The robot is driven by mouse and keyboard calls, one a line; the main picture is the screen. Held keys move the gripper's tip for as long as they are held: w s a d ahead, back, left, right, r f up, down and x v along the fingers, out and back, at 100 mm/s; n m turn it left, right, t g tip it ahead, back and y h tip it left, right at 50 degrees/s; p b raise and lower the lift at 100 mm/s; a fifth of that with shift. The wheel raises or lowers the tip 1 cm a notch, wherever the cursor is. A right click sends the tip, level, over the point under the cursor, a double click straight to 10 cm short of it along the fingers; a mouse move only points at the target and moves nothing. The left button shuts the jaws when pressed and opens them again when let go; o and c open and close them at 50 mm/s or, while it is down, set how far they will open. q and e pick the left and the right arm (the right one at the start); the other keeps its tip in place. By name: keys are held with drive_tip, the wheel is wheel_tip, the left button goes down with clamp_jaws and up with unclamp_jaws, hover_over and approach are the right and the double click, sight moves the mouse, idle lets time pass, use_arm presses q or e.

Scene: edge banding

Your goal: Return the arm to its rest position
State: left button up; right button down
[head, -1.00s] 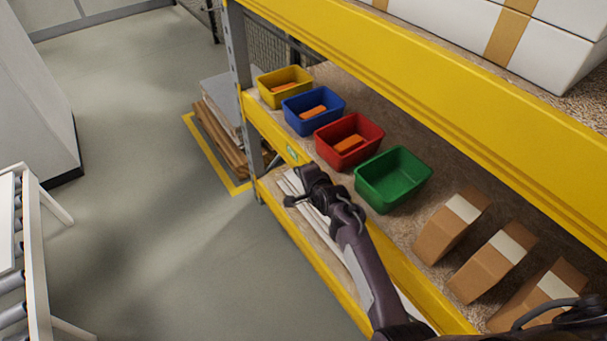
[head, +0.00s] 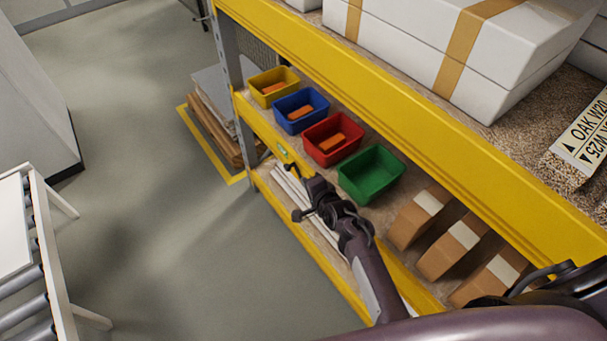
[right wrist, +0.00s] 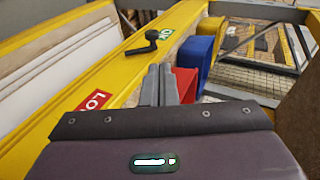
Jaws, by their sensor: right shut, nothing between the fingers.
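My right gripper (head: 310,184) is at the front edge of the yellow shelf, close in front of the red bin (head: 323,153) and green bin (head: 384,167). In the right wrist view its grey fingers (right wrist: 160,85) are together, with nothing between them. They point along the yellow beam (right wrist: 90,85), and the red bin (right wrist: 186,83) shows just beside them. My right arm reaches in from the lower right. My left gripper is not in view.
A blue bin (head: 292,124) and yellow bin (head: 263,97) stand farther along the shelf. Brown cartons (head: 448,251) stand nearer. White boxes (head: 400,70) lie on the upper shelf. A roller conveyor (head: 30,245) is at left. The floor (head: 165,200) between is clear.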

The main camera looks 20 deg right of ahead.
drive_tip(key=shift+s, duration=0.15)
idle(0.5)
drive_tip(key=s+f+n+g+b, duration=0.3)
drive_tip(key=s+f+n, duration=0.2)
drive_tip(key=s+f, duration=0.75)
drive_tip(key=s+f+n+g+b, duration=0.35)
drive_tip(key=s+f, duration=0.65)
drive_tip(key=f, duration=0.6)
drive_tip(key=s+d+f+n+g+b, duration=0.1)
drive_tip(key=s+d+f+n, duration=0.1)
drive_tip(key=s, duration=0.6)
drive_tip(key=s+d+f+n+g+h+b, duration=0.1)
drive_tip(key=s+f+n, duration=0.3)
drive_tip(key=s, duration=0.5)
drive_tip(key=s+d+f+n+g+h+b, duration=0.1)
drive_tip(key=s+d+f+n+g, duration=0.1)
drive_tip(key=s+f, duration=0.5)
drive_tip(key=shift+s+d+n+g, duration=0.35)
drive_tip(key=shift+s+d+n, duration=0.25)
drive_tip(key=shift+s, duration=0.35)
drive_tip(key=shift+s, duration=0.1)
